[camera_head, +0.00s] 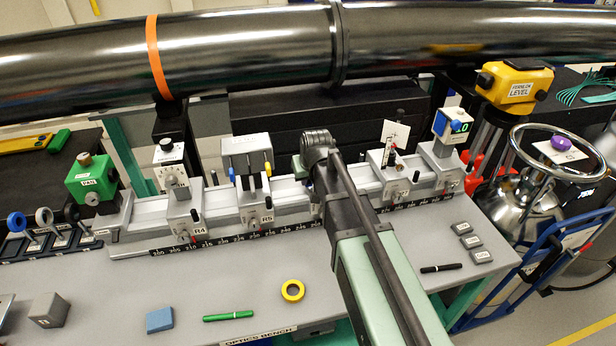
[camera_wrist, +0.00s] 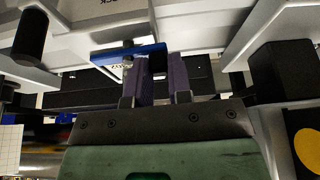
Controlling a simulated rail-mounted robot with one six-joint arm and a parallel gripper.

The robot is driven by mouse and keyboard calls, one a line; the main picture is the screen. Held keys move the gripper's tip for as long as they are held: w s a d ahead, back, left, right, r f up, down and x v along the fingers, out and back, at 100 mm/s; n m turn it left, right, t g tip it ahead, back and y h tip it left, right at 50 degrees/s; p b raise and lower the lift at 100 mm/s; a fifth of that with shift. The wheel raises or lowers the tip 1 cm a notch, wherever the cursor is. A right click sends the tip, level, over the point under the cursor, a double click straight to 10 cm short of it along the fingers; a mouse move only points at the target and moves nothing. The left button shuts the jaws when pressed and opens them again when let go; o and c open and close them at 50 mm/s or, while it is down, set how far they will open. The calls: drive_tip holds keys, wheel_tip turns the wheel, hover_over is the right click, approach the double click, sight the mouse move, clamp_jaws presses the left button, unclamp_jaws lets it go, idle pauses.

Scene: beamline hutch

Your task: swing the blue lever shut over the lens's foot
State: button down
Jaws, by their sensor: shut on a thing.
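The blue lever (camera_wrist: 128,54) shows at the top of the wrist view as a flat bar with a dark screw on it. Its right end lies at the tips of my gripper (camera_wrist: 163,66), whose two purple-grey fingers stand close together. The jaws appear shut on the lever's end; the contact itself is partly hidden. In the head view my wrist (camera_head: 318,145) reaches the rail on the bench, right of the carriage marked R5 (camera_head: 256,205). It hides my fingers, the lever and whatever stands there. I cannot make out the lens's foot in either view.
Carriage R4 (camera_head: 186,215) and a carriage with a white card (camera_head: 393,165) stand on the rail either side. The large dark pipe (camera_head: 240,50) runs above. Yellow tape (camera_head: 293,291), a green pen (camera_head: 228,317) and a blue block (camera_head: 160,320) lie on the bench front.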

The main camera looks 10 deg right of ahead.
drive_tip(key=n, duration=0.1)
drive_tip(key=n+y, duration=0.1)
drive_tip(key=n, duration=0.1)
drive_tip(key=s+n, duration=0.1)
drive_tip(key=shift+s+d+g+y, duration=0.1)
drive_tip(key=shift+d+g+y, duration=0.15)
drive_tip(key=shift+g+y, duration=0.05)
drive_tip(key=n, duration=0.1)
drive_tip(key=n+y, duration=0.1)
drive_tip(key=n, duration=0.1)
drive_tip(key=n+g, duration=0.1)
drive_tip(key=shift+s+d+n, duration=0.4)
drive_tip(key=n+g, duration=0.1)
drive_tip(key=n, duration=0.1)
drive_tip(key=d+n+g+y, duration=0.1)
drive_tip(key=n, duration=0.2)
drive_tip(key=d+n+g, duration=0.1)
drive_tip(key=n, duration=0.2)
drive_tip(key=shift+s, duration=0.3)
drive_tip(key=shift+d+n, duration=0.1)
drive_tip(key=shift+n, duration=0.2)
drive_tip(key=c, duration=1)
unclamp_jaws()
drive_tip(key=shift+y, duration=0.3)
drive_tip(key=shift+c, duration=0.2)
drive_tip(key=shift+r, duration=0.1)
